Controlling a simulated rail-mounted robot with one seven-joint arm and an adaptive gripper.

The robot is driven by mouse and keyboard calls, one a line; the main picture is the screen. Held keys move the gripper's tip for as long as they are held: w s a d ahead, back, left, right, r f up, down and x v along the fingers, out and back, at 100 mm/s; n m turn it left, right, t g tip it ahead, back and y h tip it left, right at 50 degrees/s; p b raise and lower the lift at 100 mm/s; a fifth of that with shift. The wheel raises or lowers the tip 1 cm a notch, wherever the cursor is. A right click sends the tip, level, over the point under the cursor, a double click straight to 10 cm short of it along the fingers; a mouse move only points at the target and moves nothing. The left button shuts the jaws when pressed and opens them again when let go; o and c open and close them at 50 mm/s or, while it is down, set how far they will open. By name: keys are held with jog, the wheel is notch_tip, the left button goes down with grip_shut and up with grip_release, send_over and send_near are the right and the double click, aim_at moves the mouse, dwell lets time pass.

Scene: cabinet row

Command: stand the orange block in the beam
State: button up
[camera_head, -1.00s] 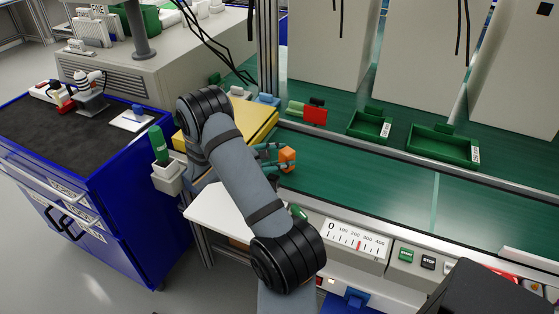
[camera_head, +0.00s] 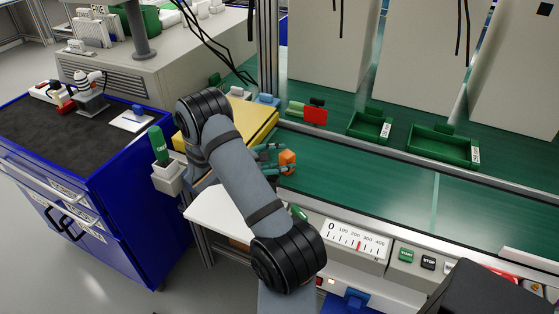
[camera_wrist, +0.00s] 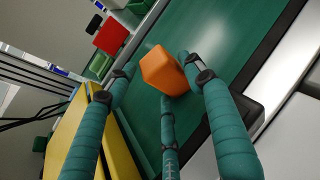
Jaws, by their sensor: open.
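The orange block (camera_head: 288,158) is on the green belt (camera_head: 350,172) near its left end, just beyond the teal fingertips of my gripper (camera_head: 276,157). In the wrist view the orange block (camera_wrist: 163,71) sits among my three spread fingers. The gripper is open. The right fingertip is close beside the block; I cannot tell whether it touches. The left finger is clearly apart from it. No visible light beam can be made out.
A yellow slab (camera_head: 246,120) lies left of the belt, close to my wrist. A red block (camera_head: 315,116) and green trays (camera_head: 370,126) stand behind the belt. A scale panel (camera_head: 357,240) is along the front. The belt to the right is clear.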

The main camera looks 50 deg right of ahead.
jog(key=v, duration=1.2)
jog(key=shift+d, duration=0.1)
